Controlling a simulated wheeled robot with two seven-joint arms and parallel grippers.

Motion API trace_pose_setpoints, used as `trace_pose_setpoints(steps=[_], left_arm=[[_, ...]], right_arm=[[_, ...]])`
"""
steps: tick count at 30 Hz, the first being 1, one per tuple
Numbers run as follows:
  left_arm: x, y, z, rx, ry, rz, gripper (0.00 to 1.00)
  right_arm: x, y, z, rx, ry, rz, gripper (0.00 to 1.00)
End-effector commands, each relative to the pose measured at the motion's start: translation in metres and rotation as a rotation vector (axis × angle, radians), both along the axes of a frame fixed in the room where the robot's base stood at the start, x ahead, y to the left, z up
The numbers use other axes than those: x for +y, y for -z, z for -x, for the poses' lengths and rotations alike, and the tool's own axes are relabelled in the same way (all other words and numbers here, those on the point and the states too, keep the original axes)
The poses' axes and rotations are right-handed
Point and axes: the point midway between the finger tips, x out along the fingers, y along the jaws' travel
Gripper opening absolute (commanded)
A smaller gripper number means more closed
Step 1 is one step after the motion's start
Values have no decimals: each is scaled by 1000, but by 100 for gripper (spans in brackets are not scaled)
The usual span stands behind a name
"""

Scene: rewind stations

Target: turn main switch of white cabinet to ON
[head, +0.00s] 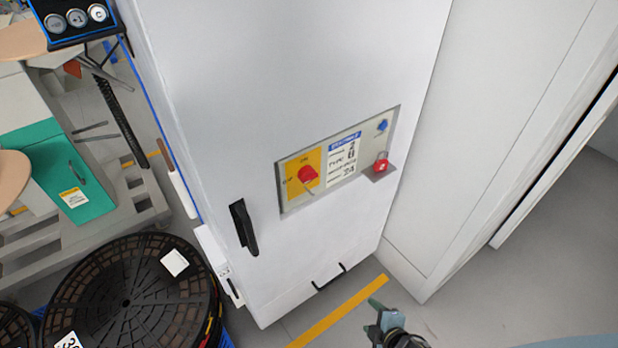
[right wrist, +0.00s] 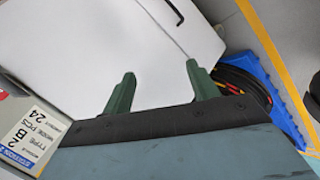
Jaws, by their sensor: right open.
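The white cabinet (head: 290,70) stands tilted in the middle of the head view. Its control panel (head: 290,205) carries the main switch (head: 308,176), a red knob on a yellow plate with OFF at its left and ON above. I cannot clearly tell which mark the knob points to. My right gripper (head: 376,318) is low in the head view, below the panel and apart from the switch. In the right wrist view its two green fingers (right wrist: 163,88) are spread, with nothing between them. The switch is not clearly visible there. My left gripper is not in view.
A red padlock (head: 381,163) sits on a small ledge at the panel's right, below a blue knob (head: 382,125). A black door handle (head: 243,227) sticks out left of the panel. Black reels (head: 125,300) stand at lower left. Floor right of the yellow stripe (head: 340,312) is clear.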

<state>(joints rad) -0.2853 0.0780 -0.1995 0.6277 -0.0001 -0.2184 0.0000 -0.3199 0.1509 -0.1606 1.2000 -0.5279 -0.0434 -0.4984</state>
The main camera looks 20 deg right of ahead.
Motion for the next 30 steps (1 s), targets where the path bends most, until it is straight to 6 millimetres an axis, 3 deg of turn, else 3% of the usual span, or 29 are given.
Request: trace_pose_setpoints(steps=[1,3,6,9,12,15,18,23,30], left_arm=[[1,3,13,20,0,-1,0],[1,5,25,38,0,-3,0],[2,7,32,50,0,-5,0],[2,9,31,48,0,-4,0],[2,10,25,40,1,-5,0],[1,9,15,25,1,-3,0],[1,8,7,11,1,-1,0],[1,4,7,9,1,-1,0],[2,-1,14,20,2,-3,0]], right_arm=[[3,-38,-33,-134,-123,108,59],[10,-92,-68,-306,-283,278,59],[22,-166,-100,-525,-459,531,59],[33,-227,-115,-695,-579,759,59],[42,-270,-120,-811,-649,932,59],[48,-294,-121,-874,-685,1039,59],[51,-304,-123,-900,-699,1084,59],[57,-306,-141,-902,-699,1090,59],[73,-305,-186,-901,-696,1085,59]])
